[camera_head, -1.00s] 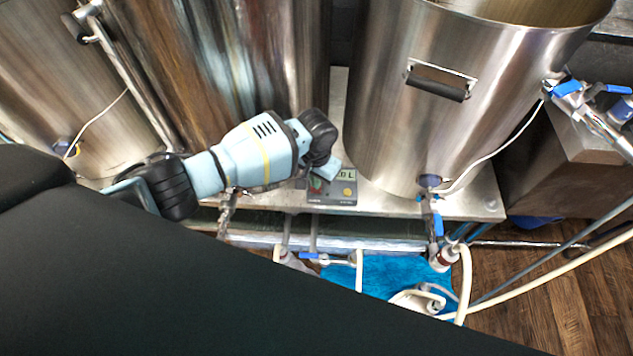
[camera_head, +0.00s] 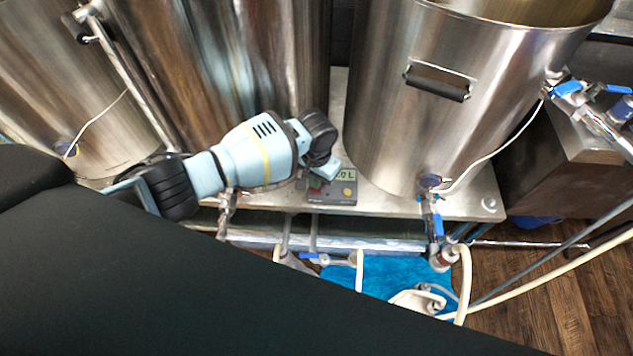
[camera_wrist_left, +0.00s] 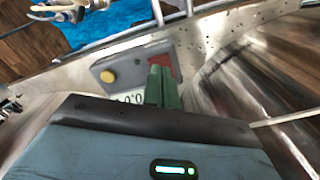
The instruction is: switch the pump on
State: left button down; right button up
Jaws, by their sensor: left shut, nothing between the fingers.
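A small grey control box (camera_head: 333,195) lies on the steel shelf between two big kettles. It has a display (camera_head: 345,175), a round yellow button (camera_head: 347,191) and a red patch partly hidden by my fingers. In the left wrist view the yellow button (camera_wrist_left: 107,77), the display (camera_wrist_left: 127,98) and the red patch (camera_wrist_left: 170,65) show. My left gripper (camera_head: 317,182) is shut and empty, pointing down at the box's left part. Its green fingers (camera_wrist_left: 160,75) are together over the edge of the red patch; I cannot tell whether they touch. My right gripper is not in view.
Steel kettles stand left (camera_head: 230,70) and right (camera_head: 440,110) of the box, close to my left arm. The steel shelf (camera_head: 465,200) has a front edge. Below are blue-handled valves (camera_head: 437,225), pale hoses (camera_head: 465,285) and a blue sheet (camera_head: 385,275).

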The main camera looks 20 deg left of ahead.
pick_arm(q)
jog(key=shift+f, duration=0.15)
jog(key=shift+f, duration=0.35)
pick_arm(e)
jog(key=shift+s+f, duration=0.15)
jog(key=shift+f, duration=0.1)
pick_arm(q)
jog(key=shift+f+b, duration=0.45)
jog(key=shift+b, duration=0.05)
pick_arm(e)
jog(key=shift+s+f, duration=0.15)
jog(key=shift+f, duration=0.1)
pick_arm(q)
jog(key=shift+r, duration=0.1)
jog(key=shift+r+p, duration=2.3)
jog(key=shift+r, duration=0.75)
jog(key=shift+f, duration=0.15)
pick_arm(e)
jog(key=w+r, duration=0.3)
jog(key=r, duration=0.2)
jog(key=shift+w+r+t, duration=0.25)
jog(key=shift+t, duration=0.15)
pick_arm(q)
jog(key=shift+s+d, duration=0.1)
